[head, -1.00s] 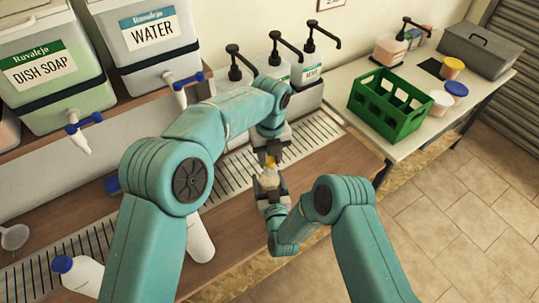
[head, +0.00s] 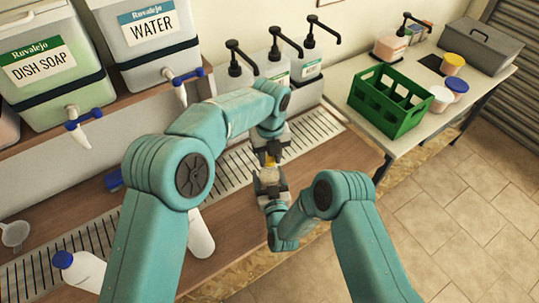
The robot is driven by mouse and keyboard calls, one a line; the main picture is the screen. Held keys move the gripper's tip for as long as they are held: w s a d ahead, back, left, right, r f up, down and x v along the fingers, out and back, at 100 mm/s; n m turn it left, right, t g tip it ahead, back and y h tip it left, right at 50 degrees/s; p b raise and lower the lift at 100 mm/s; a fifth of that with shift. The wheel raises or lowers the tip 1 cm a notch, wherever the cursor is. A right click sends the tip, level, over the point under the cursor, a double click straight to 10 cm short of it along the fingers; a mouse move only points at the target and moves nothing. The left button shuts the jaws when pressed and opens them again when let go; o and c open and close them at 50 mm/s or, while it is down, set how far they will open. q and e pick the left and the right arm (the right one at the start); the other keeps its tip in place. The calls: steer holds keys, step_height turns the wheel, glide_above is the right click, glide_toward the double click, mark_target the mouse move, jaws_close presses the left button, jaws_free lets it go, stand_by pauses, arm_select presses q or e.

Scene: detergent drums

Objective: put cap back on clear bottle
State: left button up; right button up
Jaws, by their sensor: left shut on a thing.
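My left gripper (head: 273,150) reaches down from above, shut on a small yellow cap (head: 271,161). Just below it in the picture, my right gripper (head: 269,180) is closed around the clear bottle (head: 268,174), of which only a small pale part shows between the fingers. The cap is right at the bottle's top end. Whether the two touch is too small to tell. Both grippers are over the wooden bench, close together.
A slotted drain strip (head: 235,165) runs along the bench (head: 330,165). Pump bottles (head: 305,65) line the back. A green crate (head: 385,105) stands on the right table, with tubs (head: 441,98) beside it.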

arm_select(q)
steer(key=shift+f, duration=0.55)
arm_select(e)
steer(key=shift+s+f, duration=0.1)
steer(key=shift+f, duration=0.1)
jaws_close()
arm_select(q)
steer(key=m, duration=0.6)
steer(key=shift+a+m, duration=0.1)
steer(key=shift+m, duration=0.2)
steer(key=o, duration=1)
steer(key=shift+r, duration=2.25)
